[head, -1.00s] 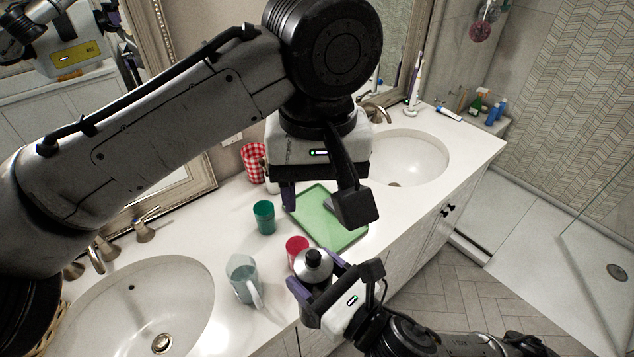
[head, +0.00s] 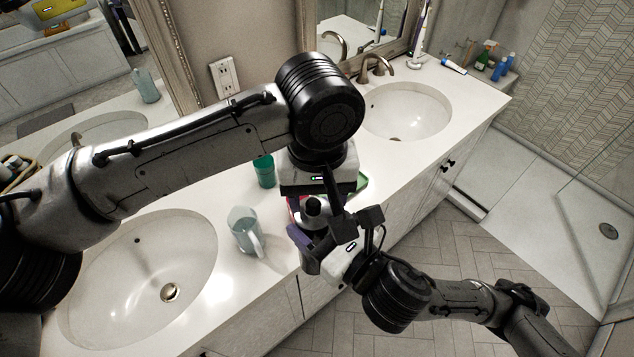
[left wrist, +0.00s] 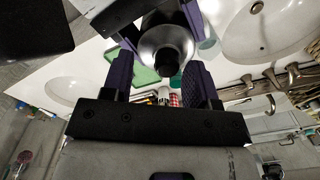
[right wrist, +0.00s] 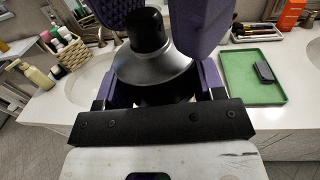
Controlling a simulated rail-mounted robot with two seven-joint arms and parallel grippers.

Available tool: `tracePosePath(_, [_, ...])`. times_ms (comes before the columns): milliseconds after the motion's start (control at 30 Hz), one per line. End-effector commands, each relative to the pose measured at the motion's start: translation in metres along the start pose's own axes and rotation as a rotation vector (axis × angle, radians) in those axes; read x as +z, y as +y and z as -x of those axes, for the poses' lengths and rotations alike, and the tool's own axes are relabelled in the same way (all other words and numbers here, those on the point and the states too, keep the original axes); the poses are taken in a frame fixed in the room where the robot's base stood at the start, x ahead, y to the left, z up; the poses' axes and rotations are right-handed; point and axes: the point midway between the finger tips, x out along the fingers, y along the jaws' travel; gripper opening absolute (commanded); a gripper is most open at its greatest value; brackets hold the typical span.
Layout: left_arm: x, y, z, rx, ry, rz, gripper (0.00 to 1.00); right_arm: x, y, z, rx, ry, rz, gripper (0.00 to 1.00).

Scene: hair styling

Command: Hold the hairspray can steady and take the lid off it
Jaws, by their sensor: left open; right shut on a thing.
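The hairspray can (head: 318,223) has a silver shoulder and a black lid (head: 312,204) on top. It stands about upright at the counter's front edge. My right gripper (right wrist: 152,90) is shut on the can, a finger on each side below the silver shoulder. The lid (right wrist: 146,30) is on the can in the right wrist view. My left gripper (left wrist: 158,68) is open above the can, with its purple fingers on either side of the lid, apart from it as far as I can tell. The left hand hides part of the can in the head view.
A pale blue pitcher (head: 244,232) stands left of the can, near the left sink (head: 140,285). A green cup (head: 265,170) stands behind. A green tray (right wrist: 240,92) holds a dark object (right wrist: 264,72). The right sink (head: 410,112) lies further back.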

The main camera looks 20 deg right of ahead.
Motion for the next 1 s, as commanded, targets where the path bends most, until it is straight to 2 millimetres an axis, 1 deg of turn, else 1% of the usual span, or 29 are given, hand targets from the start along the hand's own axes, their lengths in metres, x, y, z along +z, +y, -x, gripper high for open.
tracePosePath(300, [0.0000, -0.0002, -0.0009, 0.000, 0.000, 0.000, 0.53, 0.0010, 0.0000, 0.0001, 0.000, -0.003, 0.000, 0.07])
tracePosePath(833, [0.0004, 0.0010, -0.0007, 0.002, 0.000, -0.002, 0.02, 0.0009, 0.0008, 0.0001, 0.003, -0.003, 0.000, 0.07])
tracePosePath(867, [0.0004, 0.0012, -0.0007, 0.003, 0.000, -0.002, 0.00, 0.0009, 0.0009, 0.0001, 0.003, -0.003, 0.000, 0.07])
tracePosePath(1000, [0.0004, 0.0011, -0.0007, 0.003, 0.000, -0.002, 0.00, 0.0008, 0.0014, 0.0001, 0.005, -0.003, 0.000, 0.07])
